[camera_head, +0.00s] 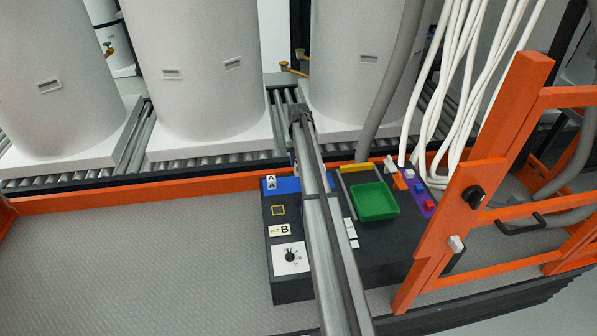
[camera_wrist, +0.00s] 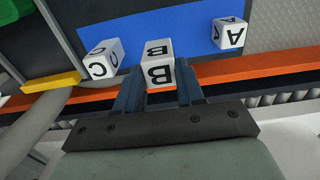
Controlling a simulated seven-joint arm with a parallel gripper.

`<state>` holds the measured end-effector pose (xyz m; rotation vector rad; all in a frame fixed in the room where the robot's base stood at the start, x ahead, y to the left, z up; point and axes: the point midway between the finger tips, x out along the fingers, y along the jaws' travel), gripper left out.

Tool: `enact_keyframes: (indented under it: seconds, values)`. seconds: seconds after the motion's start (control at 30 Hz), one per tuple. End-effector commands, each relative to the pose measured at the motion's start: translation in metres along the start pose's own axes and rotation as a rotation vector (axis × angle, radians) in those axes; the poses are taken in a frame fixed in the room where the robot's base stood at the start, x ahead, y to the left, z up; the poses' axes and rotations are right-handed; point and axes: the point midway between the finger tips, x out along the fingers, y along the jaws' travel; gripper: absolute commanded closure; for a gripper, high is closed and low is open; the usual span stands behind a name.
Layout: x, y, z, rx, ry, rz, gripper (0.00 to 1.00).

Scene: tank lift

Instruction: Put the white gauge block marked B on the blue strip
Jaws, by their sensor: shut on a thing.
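The white gauge block marked B (camera_wrist: 158,62) is between the two blue fingers of my gripper (camera_wrist: 159,72), which is shut on it. In the wrist view it is over the near edge of the blue strip (camera_wrist: 180,36); I cannot tell whether it touches the strip. A white block marked C (camera_wrist: 103,60) is left of it, at the strip's end. A white block marked A (camera_wrist: 229,33) is to the right, on the strip. In the head view the blue strip (camera_head: 288,184) and block A (camera_head: 270,182) show; my arm hides block B and the fingers.
The dark console carries a green tray (camera_head: 375,201), a yellow bar (camera_head: 356,168), a dial (camera_head: 290,257) and a B label (camera_head: 279,230). Several small coloured blocks are on its right. White cables (camera_head: 455,90) and an orange frame (camera_head: 475,190) stand at right.

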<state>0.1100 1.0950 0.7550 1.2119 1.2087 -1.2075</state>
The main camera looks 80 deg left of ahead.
Motion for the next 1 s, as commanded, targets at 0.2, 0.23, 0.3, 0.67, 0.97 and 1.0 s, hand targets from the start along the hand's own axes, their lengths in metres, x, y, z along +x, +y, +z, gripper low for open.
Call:
enact_keyframes:
  seconds: [0.2, 0.23, 0.3, 0.67, 0.97, 1.0]
  values:
    - [0.02, 0.0, 0.0, 0.0, -0.001, 0.0, 0.98]
    - [0.022, 0.0, 0.0, 0.0, -0.001, 0.0, 0.98]
    - [0.029, 0.0, 0.0, 0.0, -0.001, 0.0, 0.98]
    - [0.053, 0.0, 0.0, 0.0, 0.0, 0.0, 0.98]
    - [0.056, 0.0, 0.0, 0.0, 0.0, 0.0, 0.59]
    - [0.056, 0.0, 0.0, 0.0, 0.0, 0.0, 0.56]
